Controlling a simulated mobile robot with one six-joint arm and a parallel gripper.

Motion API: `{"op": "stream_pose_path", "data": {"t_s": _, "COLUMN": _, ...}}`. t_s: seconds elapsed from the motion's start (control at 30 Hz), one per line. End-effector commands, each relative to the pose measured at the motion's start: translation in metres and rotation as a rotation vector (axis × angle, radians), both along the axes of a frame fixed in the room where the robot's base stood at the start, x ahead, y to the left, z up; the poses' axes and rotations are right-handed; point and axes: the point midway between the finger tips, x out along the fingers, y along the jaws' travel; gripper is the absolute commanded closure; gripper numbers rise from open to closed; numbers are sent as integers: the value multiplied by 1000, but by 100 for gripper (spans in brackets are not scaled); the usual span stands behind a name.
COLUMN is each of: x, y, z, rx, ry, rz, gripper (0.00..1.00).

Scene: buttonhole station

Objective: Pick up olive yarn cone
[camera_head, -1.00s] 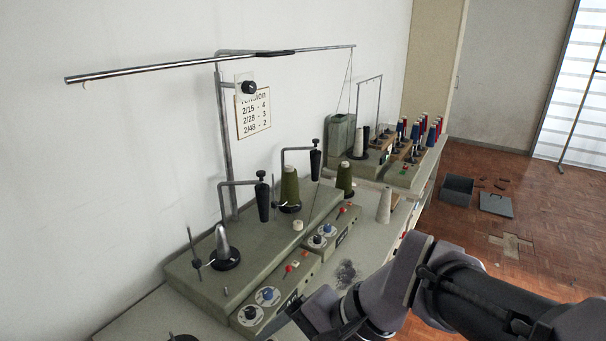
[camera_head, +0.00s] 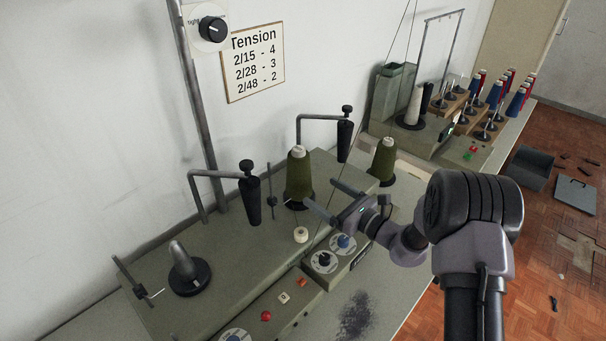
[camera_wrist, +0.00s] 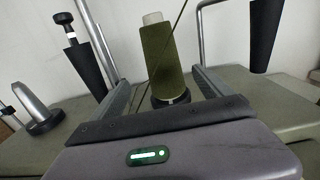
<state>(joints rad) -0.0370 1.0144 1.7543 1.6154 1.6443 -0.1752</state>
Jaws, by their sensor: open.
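One olive yarn cone (camera_head: 299,176) stands upright on a dark base on the grey-green machine in the head view. A second olive cone (camera_head: 384,158) stands to its right, farther back. My gripper (camera_head: 320,191) is open, its two fingers pointing toward the first cone from the right. In the wrist view this olive cone (camera_wrist: 166,58) appears upright between the fingers, just beyond them, with a pale top and dark base. The fingers look empty, and I cannot tell any contact.
Black tapered holders on bent arms (camera_head: 251,200) (camera_head: 344,141) flank the cone. A thin slanting thread or rod crosses close in front of it. A bare metal spindle (camera_head: 183,262) stands left. Dials (camera_head: 324,260) and a small white spool (camera_head: 301,235) lie in front.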

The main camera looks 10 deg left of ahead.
Motion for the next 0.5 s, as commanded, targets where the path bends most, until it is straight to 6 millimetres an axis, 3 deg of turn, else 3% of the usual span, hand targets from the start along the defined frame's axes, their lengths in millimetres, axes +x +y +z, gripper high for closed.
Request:
{"op": "stream_pose_path", "data": {"t_s": 0.1, "x": 16, "y": 29, "z": -3, "rx": 1, "ry": -3, "rz": 2, "gripper": 10}}
{"op": "stream_pose_path", "data": {"t_s": 0.5, "x": 53, "y": 84, "z": -3, "rx": -2, "ry": -1, "rz": 3, "gripper": 10}}
